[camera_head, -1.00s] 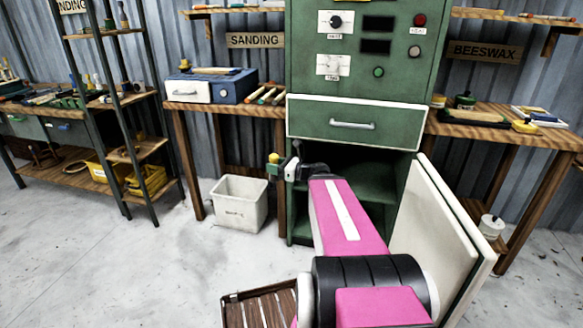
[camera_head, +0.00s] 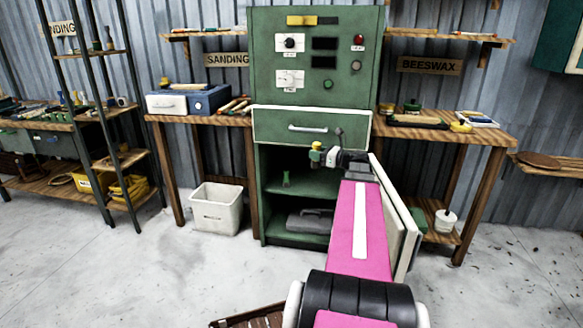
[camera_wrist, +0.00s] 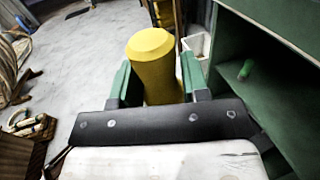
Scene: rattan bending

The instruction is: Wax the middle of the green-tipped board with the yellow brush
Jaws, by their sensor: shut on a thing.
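My gripper (camera_head: 317,158) is in front of the open green cabinet, shut on a yellow thing. In the wrist view the yellow thing (camera_wrist: 150,55) is a thick faceted piece between the two green fingers. No bristles show, so I cannot tell if it is the yellow brush. On the bench under the BEESWAX sign lies a flat brownish board (camera_head: 418,121); a green tip on it cannot be made out. A small yellow round item (camera_head: 461,126) sits to its right, apart from my gripper.
The cabinet (camera_head: 310,122) has its door (camera_head: 395,225) swung open, between my arm and the beeswax bench (camera_head: 490,135). A white bin (camera_head: 216,208) stands on the floor at left. A blue box (camera_head: 190,99) sits on the sanding bench. Concrete floor is clear at right.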

